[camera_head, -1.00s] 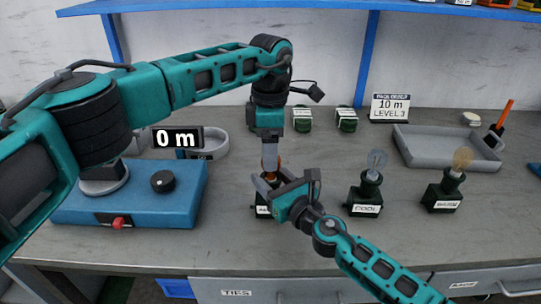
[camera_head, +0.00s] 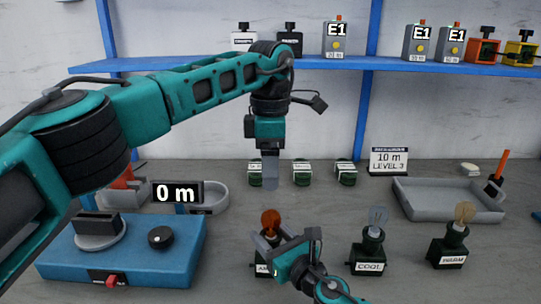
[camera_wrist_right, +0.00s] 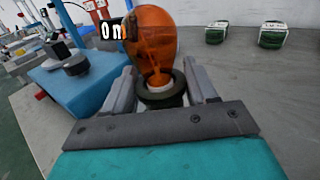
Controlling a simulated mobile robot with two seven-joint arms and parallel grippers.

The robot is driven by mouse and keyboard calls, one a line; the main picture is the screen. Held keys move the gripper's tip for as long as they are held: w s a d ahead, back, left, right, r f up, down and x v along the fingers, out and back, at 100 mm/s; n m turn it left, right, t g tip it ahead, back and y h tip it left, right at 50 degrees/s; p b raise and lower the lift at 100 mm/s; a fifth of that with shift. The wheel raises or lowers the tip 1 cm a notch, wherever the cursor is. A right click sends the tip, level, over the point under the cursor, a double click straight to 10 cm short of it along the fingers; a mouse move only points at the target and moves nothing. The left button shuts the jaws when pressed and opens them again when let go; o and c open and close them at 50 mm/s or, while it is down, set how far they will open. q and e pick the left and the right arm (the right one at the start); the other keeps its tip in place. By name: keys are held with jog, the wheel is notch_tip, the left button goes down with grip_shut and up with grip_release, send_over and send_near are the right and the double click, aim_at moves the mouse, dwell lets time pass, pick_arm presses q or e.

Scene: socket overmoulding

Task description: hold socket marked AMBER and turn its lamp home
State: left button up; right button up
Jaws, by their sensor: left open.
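The amber lamp (camera_head: 270,221) stands upright in the dark socket marked AMBER (camera_head: 262,268), whose label is partly hidden by my right gripper. In the right wrist view the orange glass lamp (camera_wrist_right: 152,45) rises from the round socket collar (camera_wrist_right: 163,92). My right gripper (camera_head: 277,245) has one finger on each side of that collar, close against it. It is shut on the socket, below the glass. My left gripper (camera_head: 271,186) points down above the lamp, open and empty, with a visible gap to the glass.
Sockets marked COOL (camera_head: 370,252) and WARM (camera_head: 449,246) hold clear lamps to the right. A blue device (camera_head: 125,255) with a knob stands left. A grey tray (camera_head: 447,216) lies at back right; several green-black items (camera_head: 302,173) stand behind. Bench between is clear.

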jog(key=o, duration=0.5)
jog(key=shift+c, duration=0.2)
